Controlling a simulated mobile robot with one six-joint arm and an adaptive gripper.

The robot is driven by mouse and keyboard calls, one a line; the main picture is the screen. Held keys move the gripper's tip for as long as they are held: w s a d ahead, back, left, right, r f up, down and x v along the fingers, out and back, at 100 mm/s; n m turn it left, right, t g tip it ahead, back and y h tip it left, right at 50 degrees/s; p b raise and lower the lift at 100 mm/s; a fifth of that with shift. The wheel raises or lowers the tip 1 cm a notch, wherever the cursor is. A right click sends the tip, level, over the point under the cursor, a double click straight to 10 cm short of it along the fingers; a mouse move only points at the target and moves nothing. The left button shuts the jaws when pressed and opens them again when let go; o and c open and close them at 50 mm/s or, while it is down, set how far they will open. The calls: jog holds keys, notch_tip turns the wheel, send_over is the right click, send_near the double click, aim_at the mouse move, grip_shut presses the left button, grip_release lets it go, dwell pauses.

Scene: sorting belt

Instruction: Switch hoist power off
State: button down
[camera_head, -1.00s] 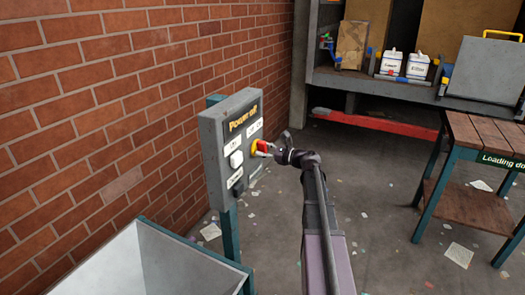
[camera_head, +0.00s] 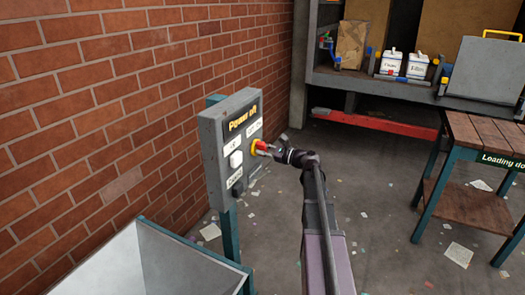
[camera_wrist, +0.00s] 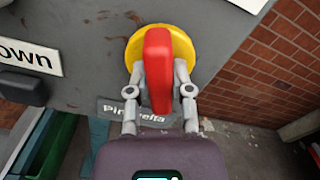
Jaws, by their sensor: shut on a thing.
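A grey control box (camera_head: 213,165) stands on a teal post beside the brick wall. Its top label (camera_head: 243,118) appears to read "Power off". On its right side is a rotary switch with a yellow disc (camera_head: 254,147) and a red handle (camera_head: 261,145). In the wrist view the red handle (camera_wrist: 158,70) stands upright in the picture, in front of the yellow disc (camera_wrist: 189,45). My gripper (camera_head: 269,150) is at the switch, its fingers on both sides of the handle, shut on it. The fingers also show in the wrist view (camera_wrist: 159,92).
A white push button (camera_head: 236,159) and a dark knob (camera_head: 237,188) sit on the box left of the switch. A pale bin (camera_head: 145,265) stands below. A wooden-topped table (camera_head: 485,135) is at right. The floor between has scattered paper scraps.

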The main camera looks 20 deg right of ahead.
jog(key=shift+n, duration=1.7)
jog(key=c, duration=0.5)
grip_release()
jog(key=shift+s, duration=0.1)
jog(key=shift+v, duration=6)
